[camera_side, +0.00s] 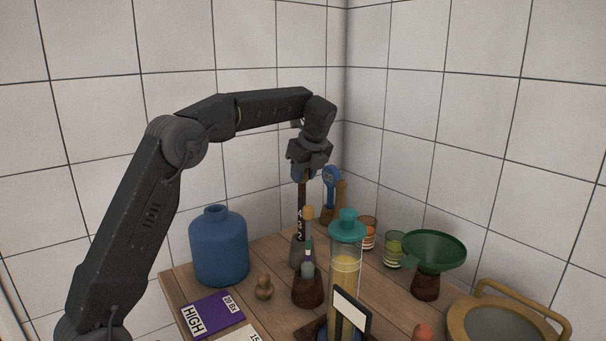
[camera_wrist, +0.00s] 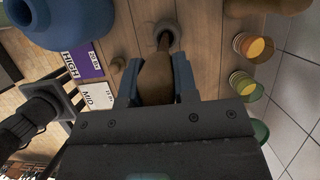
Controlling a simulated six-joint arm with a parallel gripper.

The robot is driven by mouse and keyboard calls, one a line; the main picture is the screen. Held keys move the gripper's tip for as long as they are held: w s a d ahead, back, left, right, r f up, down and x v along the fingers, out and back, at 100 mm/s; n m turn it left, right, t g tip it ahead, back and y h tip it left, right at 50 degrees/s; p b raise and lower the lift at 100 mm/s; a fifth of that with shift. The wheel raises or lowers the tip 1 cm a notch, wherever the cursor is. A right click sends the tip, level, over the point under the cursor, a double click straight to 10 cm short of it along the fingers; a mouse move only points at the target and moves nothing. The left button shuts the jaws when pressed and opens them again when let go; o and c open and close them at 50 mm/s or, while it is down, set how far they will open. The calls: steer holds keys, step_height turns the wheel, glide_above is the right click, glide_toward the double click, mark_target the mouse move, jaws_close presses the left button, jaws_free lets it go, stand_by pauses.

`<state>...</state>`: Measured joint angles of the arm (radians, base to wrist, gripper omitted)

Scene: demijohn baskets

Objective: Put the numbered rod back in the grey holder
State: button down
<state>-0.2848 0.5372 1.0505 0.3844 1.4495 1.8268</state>
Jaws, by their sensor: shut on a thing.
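The numbered rod (camera_side: 301,212) is dark with pale figures and stands close to upright below my gripper (camera_side: 303,172). In the wrist view its brown handle (camera_wrist: 155,80) sits between the two blue fingers of my gripper (camera_wrist: 154,78), which is shut on it. The grey holder (camera_side: 297,253) stands on the table directly under the rod. The holder also shows in the wrist view as a grey ring (camera_wrist: 177,30), with the rod's lower end at its opening. How deep the rod sits inside is hidden.
A blue demijohn (camera_side: 218,247) stands left of the holder. A stoppered bottle in a brown base (camera_side: 307,290) and a teal-topped cylinder (camera_side: 345,270) stand in front. Purple (camera_side: 213,314) and white cards lie front left.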

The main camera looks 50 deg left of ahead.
steer(key=shift+f, duration=0.1)
steer(key=c, duration=0.9)
jaws_free()
steer(key=shift+f, duration=0.1)
steer(key=v, duration=1.1)
steer(key=s+d+r+n+t, duration=0.2)
steer(key=s+d+r+n, duration=0.1)
steer(key=s+d, duration=0.2)
steer(key=s+d+f+n+t+h, duration=0.1)
steer(key=s+d+f+n, duration=0.3)
steer(key=s, duration=0.4)
steer(key=s+d+f+n+t+h, duration=0.1)
steer(key=s+d+f+n+h, duration=0.1)
steer(key=s+d+f+n, duration=0.2)
steer(key=s+d+f+n+t+h, duration=0.1)
steer(key=s+d+f+n, duration=0.3)
steer(key=s+f+n, duration=0.3)
steer(key=shift+s+d+f+t+h, duration=0.1)
steer(key=shift+s+f, duration=0.1)
steer(key=shift+s, duration=0.75)
steer(key=shift+s+a+f+t+h, duration=0.1)
steer(key=shift+s+f, duration=0.1)
steer(key=shift+s, duration=0.75)
steer(key=shift+s+d+f+t+h, duration=0.1)
steer(key=shift+s+f, duration=0.05)
steer(key=shift+s, duration=0.8)
